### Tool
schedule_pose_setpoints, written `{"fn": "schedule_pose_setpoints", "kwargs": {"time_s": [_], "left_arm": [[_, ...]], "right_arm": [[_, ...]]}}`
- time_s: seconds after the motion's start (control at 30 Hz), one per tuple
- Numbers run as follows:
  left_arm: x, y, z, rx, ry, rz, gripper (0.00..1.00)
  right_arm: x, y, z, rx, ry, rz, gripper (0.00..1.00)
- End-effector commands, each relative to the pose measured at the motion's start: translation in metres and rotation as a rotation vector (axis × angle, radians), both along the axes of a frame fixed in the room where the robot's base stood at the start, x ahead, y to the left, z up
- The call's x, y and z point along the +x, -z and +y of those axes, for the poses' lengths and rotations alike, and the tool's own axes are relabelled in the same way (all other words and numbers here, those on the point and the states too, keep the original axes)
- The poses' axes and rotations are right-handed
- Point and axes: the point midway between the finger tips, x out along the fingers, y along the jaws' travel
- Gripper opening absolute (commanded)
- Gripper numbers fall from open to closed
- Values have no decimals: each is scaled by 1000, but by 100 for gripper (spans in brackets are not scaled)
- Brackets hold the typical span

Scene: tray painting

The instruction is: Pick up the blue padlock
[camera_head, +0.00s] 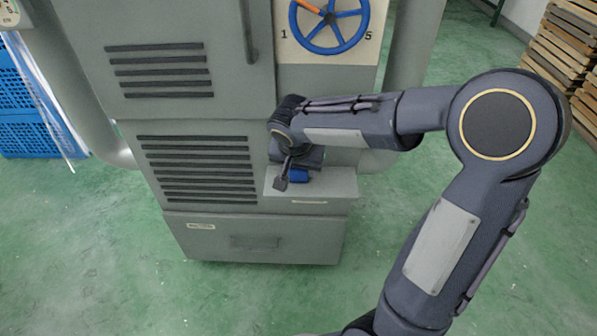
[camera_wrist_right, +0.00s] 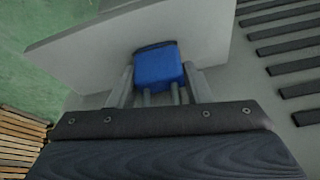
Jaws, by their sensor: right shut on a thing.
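The blue padlock (camera_head: 299,176) is at the small grey shelf (camera_head: 340,184) on the front of the grey machine. It also shows in the right wrist view (camera_wrist_right: 158,68), between the fingers, with the dark end of its body toward the shelf surface. My right gripper (camera_head: 291,178) is at the shelf, shut on the padlock; its fingers show on both sides of it in the right wrist view (camera_wrist_right: 160,84). Part of the padlock is hidden by the gripper in the head view. I cannot tell whether it touches the shelf. My left gripper is not in view.
The grey machine (camera_head: 240,235) has slatted vents and a blue handwheel (camera_head: 330,48) above the shelf. Blue crates (camera_head: 30,135) stand at the left, and stacked wooden pallets (camera_head: 570,50) at the right. The green floor in front is clear.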

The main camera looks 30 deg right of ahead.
Motion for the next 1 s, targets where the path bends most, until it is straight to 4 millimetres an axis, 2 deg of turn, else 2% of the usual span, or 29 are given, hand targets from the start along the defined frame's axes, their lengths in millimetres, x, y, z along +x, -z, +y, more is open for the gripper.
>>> {"fn": "schedule_pose_setpoints", "kwargs": {"time_s": [0.33,0.47,0.6,0.67,0.87,1.0], "left_arm": [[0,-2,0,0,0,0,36],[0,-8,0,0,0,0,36],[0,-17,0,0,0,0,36],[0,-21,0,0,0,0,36],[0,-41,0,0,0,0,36],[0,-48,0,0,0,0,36]], "right_arm": [[0,-5,0,0,1,-2,18],[0,-18,0,1,1,-3,18],[-1,-39,2,1,-1,-5,18],[-6,-49,11,0,-4,-3,18],[-26,-95,42,0,-7,-6,18],[-46,-110,72,0,-8,-3,18]]}}
